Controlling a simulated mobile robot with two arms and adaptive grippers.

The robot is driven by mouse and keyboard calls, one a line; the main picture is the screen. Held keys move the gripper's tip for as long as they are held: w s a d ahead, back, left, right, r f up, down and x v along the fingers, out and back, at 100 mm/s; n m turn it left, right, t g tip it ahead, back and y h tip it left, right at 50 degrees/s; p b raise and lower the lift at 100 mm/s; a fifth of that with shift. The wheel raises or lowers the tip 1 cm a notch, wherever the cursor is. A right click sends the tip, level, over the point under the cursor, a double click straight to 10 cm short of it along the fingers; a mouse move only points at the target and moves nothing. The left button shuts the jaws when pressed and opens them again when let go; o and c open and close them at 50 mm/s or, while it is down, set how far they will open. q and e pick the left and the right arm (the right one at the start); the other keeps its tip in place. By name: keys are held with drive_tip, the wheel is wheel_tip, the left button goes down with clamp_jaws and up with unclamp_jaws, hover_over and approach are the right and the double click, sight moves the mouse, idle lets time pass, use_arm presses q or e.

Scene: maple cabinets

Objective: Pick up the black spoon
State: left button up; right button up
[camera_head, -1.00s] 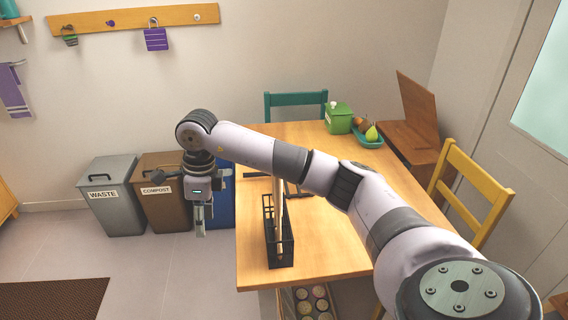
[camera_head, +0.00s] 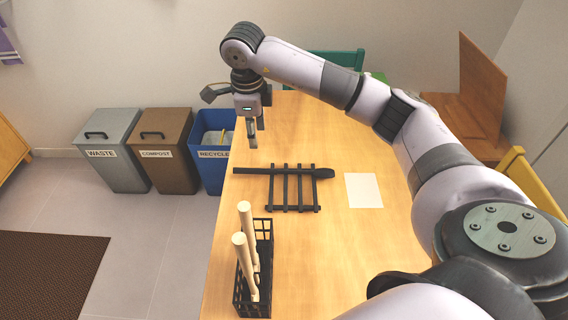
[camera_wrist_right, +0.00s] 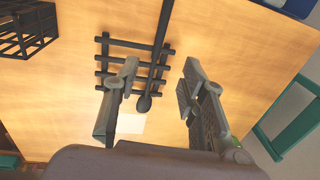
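The black spoon (camera_head: 275,172) lies across a black slatted rack (camera_head: 292,207) on the wooden table (camera_head: 335,240). Its bowl is at the right end in the head view, and its handle points left toward the table edge. My right gripper (camera_head: 252,138) hangs above the table's left side, behind the handle end. In the right wrist view, the right gripper (camera_wrist_right: 158,100) is open and empty. The spoon (camera_wrist_right: 157,50) and rack (camera_wrist_right: 103,58) show beyond the fingers, with the spoon's bowl in the gap between them in the picture. My left gripper is not in view.
A black wire holder (camera_head: 240,290) with pale wooden rolling pins or sticks (camera_head: 245,228) stands in front of the rack. A white sheet (camera_head: 364,190) lies to the rack's right. Waste, compost and blue recycle bins (camera_head: 205,165) stand on the floor at left.

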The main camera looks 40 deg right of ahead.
wheel_tip(320, 180, down, 4)
drive_tip(key=p, duration=0.1)
hover_over(257, 169)
drive_tip(key=s, duration=0.1)
drive_tip(key=f, duration=0.6)
drive_tip(key=shift+a+f, duration=0.2)
drive_tip(key=shift+f, duration=0.1)
drive_tip(key=f, duration=0.1)
drive_tip(key=f+p, duration=0.1)
drive_tip(key=f, duration=0.1)
drive_tip(key=w+f, duration=0.1)
drive_tip(key=shift+d+f+p, duration=0.15)
drive_tip(key=shift+f+p, duration=0.15)
drive_tip(key=shift+f, duration=0.1)
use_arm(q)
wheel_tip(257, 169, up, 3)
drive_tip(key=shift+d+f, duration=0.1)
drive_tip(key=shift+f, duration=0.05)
use_arm(e)
drive_tip(key=shift+s, duration=0.1)
drive_tip(key=shift+c, duration=0.3)
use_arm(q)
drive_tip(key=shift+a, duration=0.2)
use_arm(e)
clamp_jaws()
